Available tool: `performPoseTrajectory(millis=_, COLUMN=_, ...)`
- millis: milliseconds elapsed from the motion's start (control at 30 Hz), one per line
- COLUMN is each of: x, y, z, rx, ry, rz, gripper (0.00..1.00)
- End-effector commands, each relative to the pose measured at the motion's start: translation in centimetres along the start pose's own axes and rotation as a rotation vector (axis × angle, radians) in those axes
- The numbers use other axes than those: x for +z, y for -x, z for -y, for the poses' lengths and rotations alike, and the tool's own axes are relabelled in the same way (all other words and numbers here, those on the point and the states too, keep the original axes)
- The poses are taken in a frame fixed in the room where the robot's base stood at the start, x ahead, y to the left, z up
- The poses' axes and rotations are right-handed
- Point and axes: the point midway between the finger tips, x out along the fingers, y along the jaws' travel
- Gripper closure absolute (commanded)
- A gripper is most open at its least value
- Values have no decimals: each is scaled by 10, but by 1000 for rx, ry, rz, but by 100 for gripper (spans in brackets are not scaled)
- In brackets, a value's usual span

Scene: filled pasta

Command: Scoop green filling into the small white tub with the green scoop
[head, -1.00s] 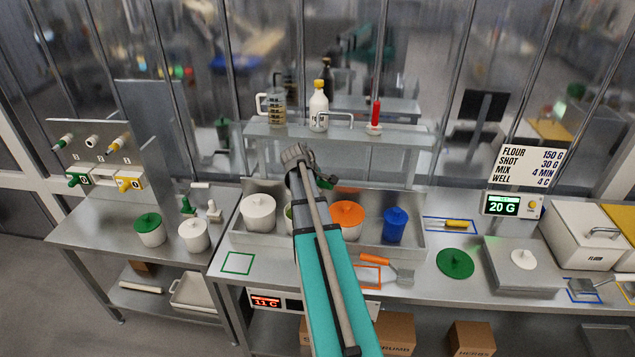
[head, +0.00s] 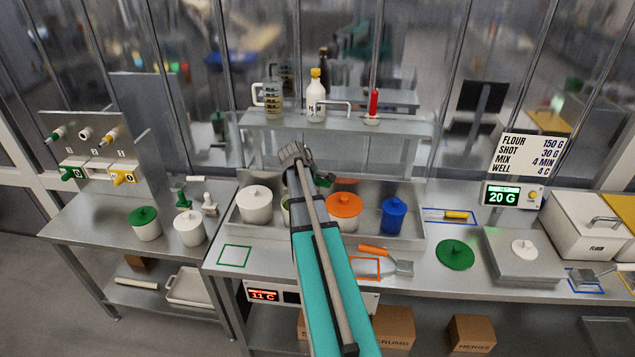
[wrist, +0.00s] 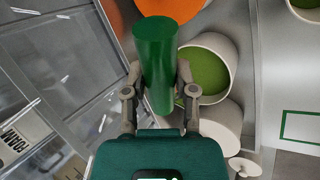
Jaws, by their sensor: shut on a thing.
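My gripper (wrist: 158,85) is shut on the green scoop's handle (wrist: 156,60). In the head view my gripper (head: 310,165) is above the metal tray, with a bit of green scoop (head: 323,181) showing beside it. The scoop's bowl is not clearly visible. The open white tub of green filling (wrist: 207,68) is right of the handle in the wrist view. In the head view it is mostly behind my arm, only its edge (head: 286,209) showing. A small white round item, perhaps the small white tub (head: 523,248), sits on the metal block at right, beside a display reading 20 G.
The tray (head: 415,240) also holds white-lidded (head: 256,207), orange-lidded (head: 344,212) and blue (head: 394,217) tubs. A shelf (head: 340,121) with bottles stands behind. An orange-handled scraper (head: 385,257) and a green lid (head: 455,255) lie in front. The green-outlined square (head: 235,256) is empty.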

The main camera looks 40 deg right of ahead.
Motion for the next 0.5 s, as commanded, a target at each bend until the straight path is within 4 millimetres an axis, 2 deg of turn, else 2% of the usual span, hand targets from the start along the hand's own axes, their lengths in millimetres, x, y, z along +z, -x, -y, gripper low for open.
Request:
performPoseTrajectory(millis=33, x=-1, y=-6, z=4, rx=0, ry=0, rz=0, gripper=100)
performPoseTrajectory(millis=500, x=-4, y=-34, z=22, rx=1, ry=-1, rz=-1, gripper=100)
